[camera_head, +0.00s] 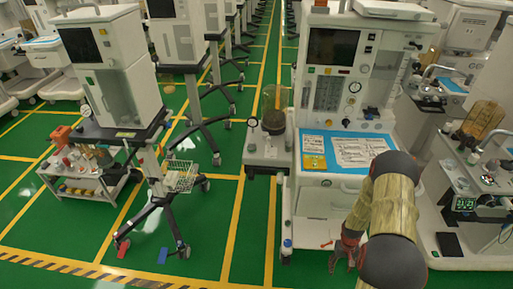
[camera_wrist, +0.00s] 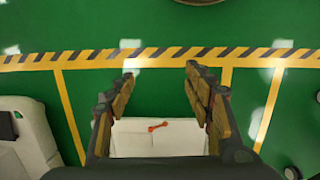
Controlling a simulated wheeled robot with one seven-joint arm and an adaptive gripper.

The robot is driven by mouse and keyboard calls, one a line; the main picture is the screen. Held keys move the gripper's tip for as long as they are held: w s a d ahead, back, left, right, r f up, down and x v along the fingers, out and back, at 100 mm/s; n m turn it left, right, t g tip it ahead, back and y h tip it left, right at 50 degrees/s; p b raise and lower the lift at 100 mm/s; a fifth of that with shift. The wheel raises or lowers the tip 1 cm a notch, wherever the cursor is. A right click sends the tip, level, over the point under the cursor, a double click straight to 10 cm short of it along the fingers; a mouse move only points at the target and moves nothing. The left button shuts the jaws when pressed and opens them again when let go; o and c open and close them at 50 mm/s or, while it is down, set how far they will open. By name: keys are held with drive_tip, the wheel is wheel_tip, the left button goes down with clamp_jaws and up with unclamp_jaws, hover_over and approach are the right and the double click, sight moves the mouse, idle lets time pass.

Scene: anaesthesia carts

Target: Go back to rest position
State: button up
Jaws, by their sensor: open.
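My gripper (camera_head: 345,255) hangs at the end of my arm, low in front of the anaesthesia cart (camera_head: 325,190). In the wrist view my gripper (camera_wrist: 160,74) has its two fingers spread wide, with nothing between the tips. Below and between the fingers is a white surface (camera_wrist: 135,143) with a small orange-red item (camera_wrist: 158,126) on it. The same small item (camera_head: 326,244) shows left of the gripper in the head view, apart from it. My arm hides part of the cart's right side.
A monitor cart on wheels (camera_head: 125,85) stands at the left, beside a low trolley (camera_head: 75,190) with supplies. Another machine (camera_head: 465,165) stands close at the right. A striped yellow-black line (camera_wrist: 250,56) crosses the wrist view.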

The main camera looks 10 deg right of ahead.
drive_tip(key=s+a+r, duration=0.1)
drive_tip(key=a+r, duration=0.2)
drive_tip(key=r, duration=0.7)
drive_tip(key=a+r, duration=0.4)
drive_tip(key=r, duration=0.5)
drive_tip(key=s+a+r, duration=0.1)
drive_tip(key=a+r, duration=0.2)
drive_tip(key=r, duration=0.7)
drive_tip(key=s+a+r+n+t, duration=0.1)
drive_tip(key=s+a+r+t, duration=0.1)
drive_tip(key=a+r, duration=0.3)
drive_tip(key=s+a+r+n+t+b, duration=0.1)
drive_tip(key=s+a+r+t, duration=0.2)
drive_tip(key=r, duration=1.1)
drive_tip(key=s+a+r+n+t+b, duration=0.1)
drive_tip(key=s+a+r, duration=0.3)
drive_tip(key=a+r, duration=0.5)
drive_tip(key=shift+s+r+t, duration=0.2)
drive_tip(key=shift+r+t, duration=0.05)
drive_tip(key=shift+t, duration=0.45)
